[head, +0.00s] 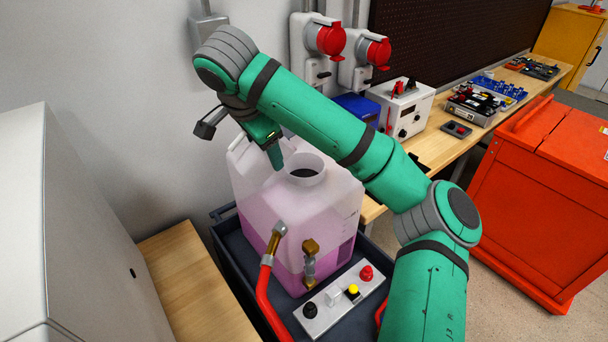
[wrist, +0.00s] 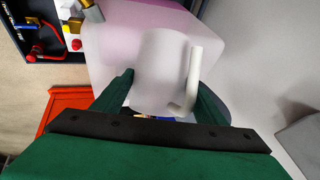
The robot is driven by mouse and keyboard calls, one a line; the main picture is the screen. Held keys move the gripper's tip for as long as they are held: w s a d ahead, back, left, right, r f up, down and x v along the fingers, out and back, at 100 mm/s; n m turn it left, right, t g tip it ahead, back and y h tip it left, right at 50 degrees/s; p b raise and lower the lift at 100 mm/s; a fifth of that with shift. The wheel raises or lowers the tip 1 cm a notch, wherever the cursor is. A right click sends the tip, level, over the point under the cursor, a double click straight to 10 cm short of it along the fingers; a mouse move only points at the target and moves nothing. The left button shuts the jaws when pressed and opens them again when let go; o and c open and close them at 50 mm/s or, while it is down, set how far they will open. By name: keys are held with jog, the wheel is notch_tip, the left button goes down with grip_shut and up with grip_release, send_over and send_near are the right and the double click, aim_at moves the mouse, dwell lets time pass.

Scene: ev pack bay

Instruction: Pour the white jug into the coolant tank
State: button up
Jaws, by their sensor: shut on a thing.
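The white jug (wrist: 158,70) is between my two fingers in the wrist view, with its pale handle (wrist: 193,75) on the right. My gripper (wrist: 165,92) is shut on it. In the head view my gripper (head: 268,145) is over the back left of the coolant tank; the jug there is hard to tell from the pale tank top. The coolant tank (head: 345,205) is a translucent box with pink liquid in its lower part and an open round neck (head: 306,172) on top. The jug's mouth and contents cannot be made out.
The tank stands in a dark tray (head: 225,225) with a switch panel (head: 345,298) and a red hose (head: 266,290) in front. Red-capped sockets (head: 328,40) are on the wall behind. A workbench (head: 440,147) and an orange cabinet (head: 540,205) are at right.

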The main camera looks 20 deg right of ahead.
aim_at(242, 162)
jog(key=shift+a+r+h, duration=0.2)
jog(key=shift+r+h, duration=0.1)
jog(key=shift+r, duration=0.1)
jog(key=shift+s+a+f, duration=0.1)
jog(key=shift+a, duration=0.05)
jog(key=shift+a+f+n+t+h, duration=0.3)
jog(key=shift+a+f+h, duration=0.2)
jog(key=shift+h, duration=0.3)
jog(key=shift+s+a+r+n+t+h+b, duration=0.15)
jog(key=shift+a+t+h+b, duration=0.1)
jog(key=shift+a+h, duration=0.55)
jog(key=shift+s+a+f+n+t+h+b, duration=0.15)
jog(key=shift+a+t+h+b, duration=0.1)
jog(key=shift+a+h, duration=0.5)
jog(key=shift+a+f+h+b, duration=0.4)
jog(key=shift+a+f+h, duration=0.3)
jog(key=shift+h, duration=0.35)
jog(key=shift+s+a+n+t+h, duration=0.1)
jog(key=shift+a+n+t+h, duration=0.3)
jog(key=shift+a+h, duration=0.15)
jog(key=shift+s+d+h+b, duration=0.1)
jog(key=shift+h+b, duration=0.15)
jog(key=shift+b, duration=0.05)
